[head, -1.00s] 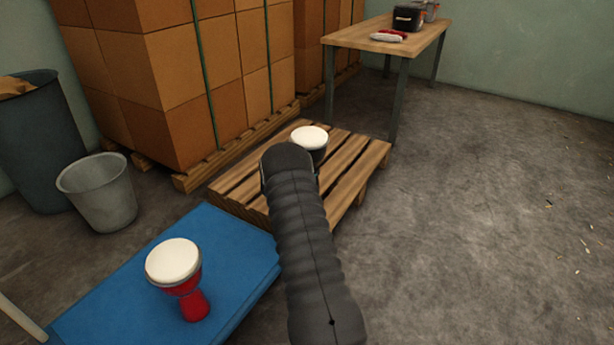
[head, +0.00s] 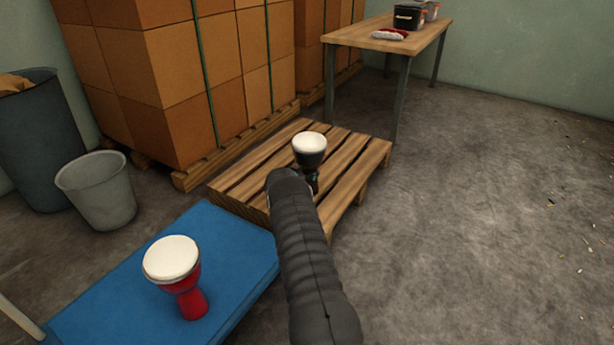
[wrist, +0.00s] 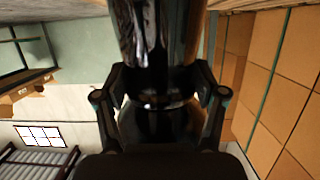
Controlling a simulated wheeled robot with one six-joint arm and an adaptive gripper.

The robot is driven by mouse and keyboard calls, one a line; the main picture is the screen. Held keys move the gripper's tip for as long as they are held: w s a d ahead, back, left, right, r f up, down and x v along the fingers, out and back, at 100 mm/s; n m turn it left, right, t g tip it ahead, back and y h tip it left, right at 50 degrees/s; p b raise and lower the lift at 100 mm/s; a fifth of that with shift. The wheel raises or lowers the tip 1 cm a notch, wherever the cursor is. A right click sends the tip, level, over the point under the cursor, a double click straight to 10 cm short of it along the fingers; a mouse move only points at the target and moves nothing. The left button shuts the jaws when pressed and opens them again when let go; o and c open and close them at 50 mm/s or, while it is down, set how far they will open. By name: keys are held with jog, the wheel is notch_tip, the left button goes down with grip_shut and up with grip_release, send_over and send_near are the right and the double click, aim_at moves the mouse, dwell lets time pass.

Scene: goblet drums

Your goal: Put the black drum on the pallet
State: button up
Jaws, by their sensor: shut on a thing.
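The black drum (head: 311,157) has a white head and is upright at the pallet in the head view. My arm hides its lower part, so I cannot tell there whether its foot touches the slats. In the wrist view the glossy black drum (wrist: 160,45) fills the middle. My gripper (wrist: 160,95) has a finger on each side of its narrow waist and is shut on it. The wooden pallet (head: 345,185) lies on the floor beyond my arm, with its slats bare around the drum.
A red drum (head: 186,285) with a white head stands on a blue platform (head: 110,290) at the lower left. Stacked boxes (head: 170,80) rise behind the pallet. A wooden table (head: 350,35) stands at the back. A grey bucket (head: 98,190) is at the left.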

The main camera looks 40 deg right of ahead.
jog(key=shift+f, duration=0.3)
jog(key=shift+f, duration=0.1)
jog(key=o, duration=1.8)
